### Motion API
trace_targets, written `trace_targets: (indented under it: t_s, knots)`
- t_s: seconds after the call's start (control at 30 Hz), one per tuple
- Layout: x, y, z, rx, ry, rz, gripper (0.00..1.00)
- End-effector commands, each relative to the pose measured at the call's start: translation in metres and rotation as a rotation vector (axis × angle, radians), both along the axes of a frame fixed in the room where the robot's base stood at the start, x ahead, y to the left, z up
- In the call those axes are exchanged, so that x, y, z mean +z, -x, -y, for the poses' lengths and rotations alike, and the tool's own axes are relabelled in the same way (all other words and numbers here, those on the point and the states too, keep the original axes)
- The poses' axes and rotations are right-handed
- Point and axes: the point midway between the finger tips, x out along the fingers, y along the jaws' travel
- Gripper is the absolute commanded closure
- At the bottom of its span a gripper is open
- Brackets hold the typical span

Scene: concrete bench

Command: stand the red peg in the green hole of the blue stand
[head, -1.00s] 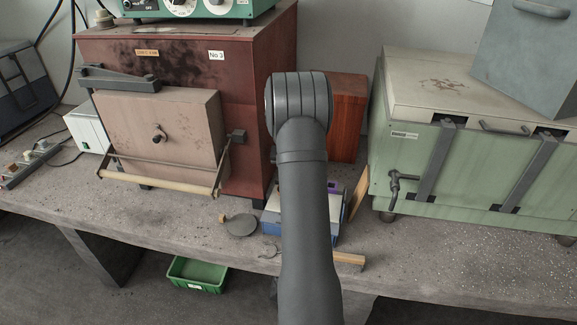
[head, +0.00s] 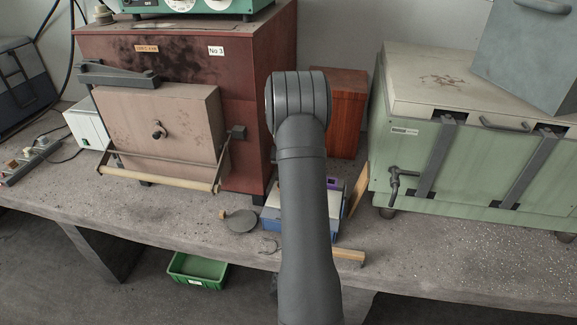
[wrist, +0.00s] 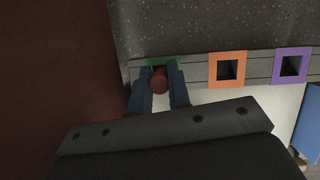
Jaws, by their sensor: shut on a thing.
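In the wrist view my gripper (wrist: 159,75) is shut on the red peg (wrist: 159,82), whose round end faces the camera. The peg is in front of the green-rimmed hole (wrist: 154,62), covering much of it. I cannot tell whether its far end is above the hole or inside it. The blue stand (head: 271,226) is largely behind my arm in the head view; its light top (wrist: 262,103) shows in the wrist view. My gripper and the peg are hidden in the head view.
An orange-rimmed hole (wrist: 227,86) and a purple-rimmed hole (wrist: 291,50) lie right of the green one. A dark red furnace (head: 250,150) stands left, a pale green box (head: 470,175) right. A round grey disc (head: 241,221) and a wooden strip (head: 349,256) lie near the stand.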

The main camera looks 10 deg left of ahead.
Motion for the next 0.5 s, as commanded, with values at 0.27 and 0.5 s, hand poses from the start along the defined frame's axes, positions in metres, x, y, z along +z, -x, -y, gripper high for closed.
trace_targets:
  t_s: [0.27, 0.5]
  knots:
    - [-0.0019, 0.0, 0.0, 0.0, 0.0, 0.0, 0.58]
    - [-0.0016, 0.0001, 0.0, 0.0, 0.0, 0.0, 0.58]
